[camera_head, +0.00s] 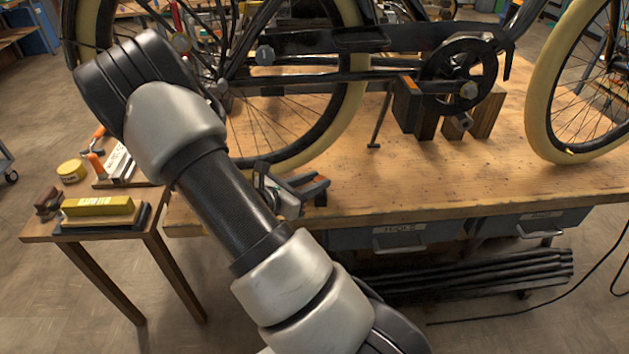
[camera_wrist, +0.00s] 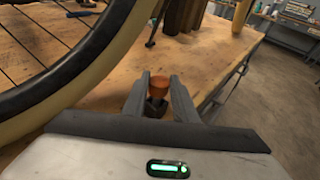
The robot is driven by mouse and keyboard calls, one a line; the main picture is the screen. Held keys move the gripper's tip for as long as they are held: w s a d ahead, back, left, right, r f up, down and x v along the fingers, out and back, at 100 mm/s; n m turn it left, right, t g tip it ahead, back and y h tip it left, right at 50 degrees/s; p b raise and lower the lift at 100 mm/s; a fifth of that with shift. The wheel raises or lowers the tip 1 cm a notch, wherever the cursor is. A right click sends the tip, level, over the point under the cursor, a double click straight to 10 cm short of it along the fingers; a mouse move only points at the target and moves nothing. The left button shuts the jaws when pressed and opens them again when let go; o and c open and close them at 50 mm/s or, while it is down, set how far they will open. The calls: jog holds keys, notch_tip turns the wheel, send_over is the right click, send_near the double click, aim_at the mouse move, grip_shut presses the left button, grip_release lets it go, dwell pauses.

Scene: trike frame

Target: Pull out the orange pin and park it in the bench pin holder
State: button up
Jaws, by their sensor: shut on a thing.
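My gripper (camera_wrist: 158,84) has its two dark fingers closed on the orange pin (camera_wrist: 159,91), whose flared orange head shows between the fingertips in the wrist view. A small dark piece (camera_wrist: 155,108) shows directly below the pin. I cannot tell whether it is the pin holder, or whether the pin sits in it. In the head view my gripper (camera_head: 318,183) shows partly past my arm, low over the bench's (camera_head: 420,185) front edge. My arm hides the rest of my wrist.
The trike's rear wheel (camera_head: 345,110) stands close behind my gripper, with wooden blocks (camera_head: 487,112) under the crank. A thin stand (camera_head: 380,120) is nearer. A side table at left holds a yellow box (camera_head: 98,206) and orange-handled tools (camera_head: 97,166). Drawers (camera_head: 400,238) hang under the bench.

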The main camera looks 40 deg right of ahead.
jog(key=shift+f, duration=0.4)
jog(key=o, duration=1.1)
jog(key=shift+r, duration=0.1)
jog(key=p+v, duration=0.2)
jog(key=v, duration=1.5)
jog(key=shift+a+r, duration=0.1)
jog(key=shift+a, duration=0.1)
